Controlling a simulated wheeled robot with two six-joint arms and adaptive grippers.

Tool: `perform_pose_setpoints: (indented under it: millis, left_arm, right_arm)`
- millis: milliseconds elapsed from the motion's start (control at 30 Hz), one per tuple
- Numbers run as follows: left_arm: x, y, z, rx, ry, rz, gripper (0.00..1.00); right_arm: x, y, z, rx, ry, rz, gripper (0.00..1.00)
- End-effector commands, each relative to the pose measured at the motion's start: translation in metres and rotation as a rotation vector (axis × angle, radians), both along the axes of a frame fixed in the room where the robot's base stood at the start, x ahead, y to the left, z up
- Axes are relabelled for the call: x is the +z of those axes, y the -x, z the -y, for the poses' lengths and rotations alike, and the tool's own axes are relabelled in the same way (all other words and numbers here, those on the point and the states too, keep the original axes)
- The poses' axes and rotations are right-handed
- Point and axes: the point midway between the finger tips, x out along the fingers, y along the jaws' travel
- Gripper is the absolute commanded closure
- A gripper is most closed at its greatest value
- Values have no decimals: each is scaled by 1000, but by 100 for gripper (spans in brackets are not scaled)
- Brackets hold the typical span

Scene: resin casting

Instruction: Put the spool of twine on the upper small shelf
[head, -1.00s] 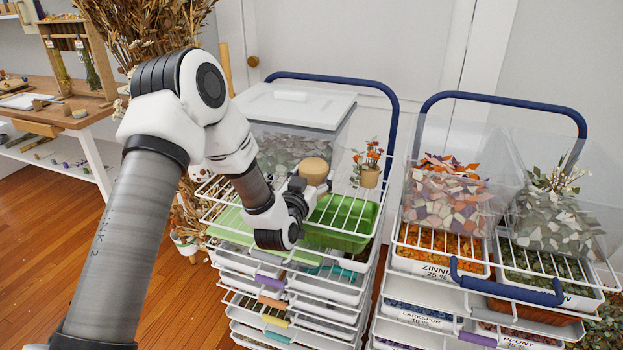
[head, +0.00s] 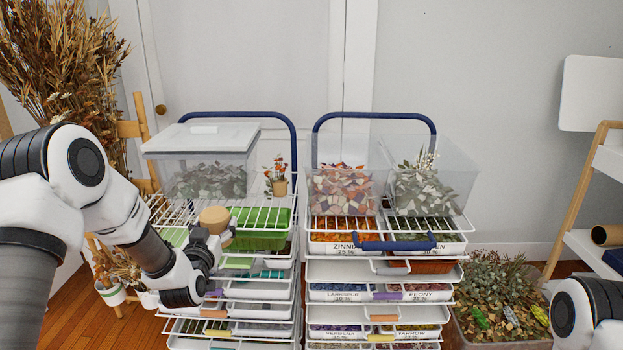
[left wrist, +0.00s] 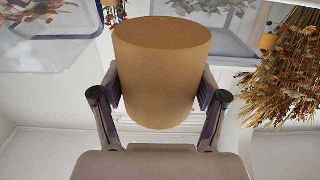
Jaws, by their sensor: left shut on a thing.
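The spool of twine (head: 214,217) is a plain tan cylinder. My left gripper (head: 215,236) is shut on it and holds it upright in front of the left cart's top rack. In the left wrist view the spool (left wrist: 161,75) sits between both fingers, which press on its sides. A white shelf unit with a wooden leg stands at the right edge; its upper shelf (head: 607,160) and a lower one are cut off by the frame. I cannot tell whether that is the small shelf. My right gripper is out of view; only part of the right arm shows.
Two wire carts with blue handles (head: 375,117) fill the middle. The left one carries a lidded clear bin (head: 205,147), a small flower pot (head: 279,187) and a green tray (head: 262,238). Clear bins of petals stand on the right cart. A foliage bin (head: 470,335) is at lower right.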

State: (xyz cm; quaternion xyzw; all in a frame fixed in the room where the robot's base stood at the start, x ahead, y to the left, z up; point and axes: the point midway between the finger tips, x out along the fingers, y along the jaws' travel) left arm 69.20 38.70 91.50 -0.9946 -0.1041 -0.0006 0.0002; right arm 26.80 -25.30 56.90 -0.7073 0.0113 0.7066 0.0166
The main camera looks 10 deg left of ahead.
Motion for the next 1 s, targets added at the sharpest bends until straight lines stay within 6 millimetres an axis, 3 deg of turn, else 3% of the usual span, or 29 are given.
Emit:
perform_pose_setpoints:
  millis: [133, 233, 433, 600, 800, 1000]
  left_arm:
    - [-7, 1, 5, -10, -2, -2, 72]
    - [-23, 3, 27, -48, -3, -8, 72]
    - [-74, 26, 104, -169, -3, -10, 72]
    - [-99, 58, 159, -228, 0, -6, 72]
    - [-95, 85, 195, -249, -1, 1, 72]
    - [-73, 90, 189, -210, 0, 1, 72]
  right_arm:
    - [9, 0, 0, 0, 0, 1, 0]
    - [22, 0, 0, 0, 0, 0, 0]
    - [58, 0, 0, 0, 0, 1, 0]
    - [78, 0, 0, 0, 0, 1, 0]
    - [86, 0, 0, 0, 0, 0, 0]
    - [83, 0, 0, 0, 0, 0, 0]
